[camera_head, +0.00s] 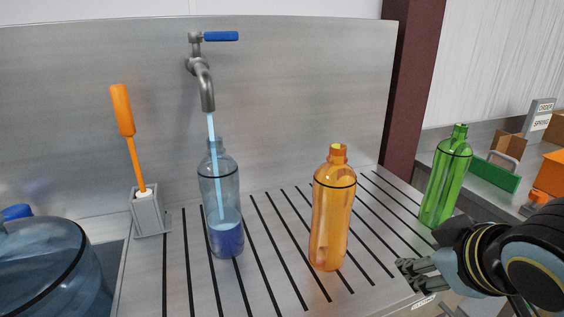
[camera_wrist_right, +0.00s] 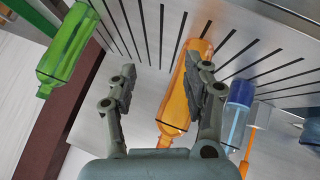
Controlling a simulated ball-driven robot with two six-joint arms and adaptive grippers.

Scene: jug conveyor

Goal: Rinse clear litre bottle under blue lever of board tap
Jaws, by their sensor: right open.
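The clear litre bottle (camera_head: 218,190) stands upright on the slotted drainboard under the tap (camera_head: 203,80). A pale stream runs from the spout into its open neck, and blue water fills its lower part. The blue lever (camera_head: 221,36) on top of the tap points right. In the right wrist view the clear bottle (camera_wrist_right: 236,118) is right of the fingers, partly hidden by one. My right gripper (camera_head: 408,272) is open and empty at the drainboard's front right, well apart from the clear bottle; its spread fingers (camera_wrist_right: 165,88) show in the wrist view. My left gripper is not in view.
An orange bottle (camera_head: 333,215) stands between the clear bottle and my right gripper. A green bottle (camera_head: 446,180) stands behind my right gripper. A brush (camera_head: 124,115) in a grey holder (camera_head: 149,212) and a large blue jug (camera_head: 50,270) are left. The metal backboard (camera_head: 300,90) rises behind.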

